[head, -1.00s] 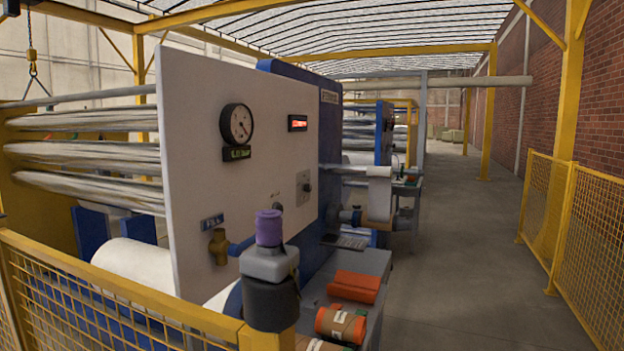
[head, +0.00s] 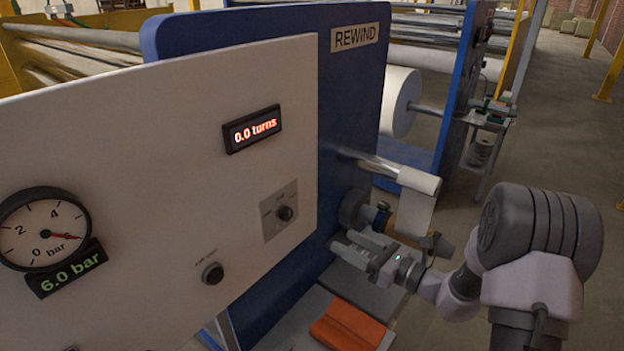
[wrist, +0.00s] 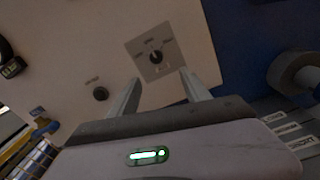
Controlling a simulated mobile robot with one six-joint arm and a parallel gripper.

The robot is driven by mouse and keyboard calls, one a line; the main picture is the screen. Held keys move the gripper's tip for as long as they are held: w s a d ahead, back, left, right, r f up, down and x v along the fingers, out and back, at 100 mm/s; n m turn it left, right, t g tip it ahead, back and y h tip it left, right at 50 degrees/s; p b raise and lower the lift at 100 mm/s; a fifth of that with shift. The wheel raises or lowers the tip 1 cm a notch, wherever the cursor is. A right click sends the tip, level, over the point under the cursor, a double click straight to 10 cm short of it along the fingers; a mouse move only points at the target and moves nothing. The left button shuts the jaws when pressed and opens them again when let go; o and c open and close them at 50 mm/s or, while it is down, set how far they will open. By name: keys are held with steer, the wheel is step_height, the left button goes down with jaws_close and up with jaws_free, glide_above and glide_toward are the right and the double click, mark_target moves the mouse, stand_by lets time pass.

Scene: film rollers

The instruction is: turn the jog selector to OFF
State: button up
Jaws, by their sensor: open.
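The jog selector (head: 285,213) is a small black knob on a square grey plate on the white panel. It also shows in the wrist view (wrist: 155,57), above and between my fingers. A pale mark on it seems to point toward the plate's upper edge; the small labels around it are too blurred to read. My gripper (head: 347,245) is open and empty, to the right of and below the selector in the head view. In the wrist view, my gripper (wrist: 160,82) points at the panel, its fingertips apart on either side below the plate. I see no contact.
A black push button (head: 212,273) sits lower left of the selector. A display (head: 253,129) reads 0.0 turns, and a gauge (head: 48,230) has a 6.0 bar readout. An orange bundle (head: 348,325) lies below.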

glide_toward(290, 215)
steer(key=p+x, duration=0.1)
steer(key=x, duration=0.8)
steer(key=shift+w+a, duration=0.15)
steer(key=shift+a, duration=0.1)
jaws_close()
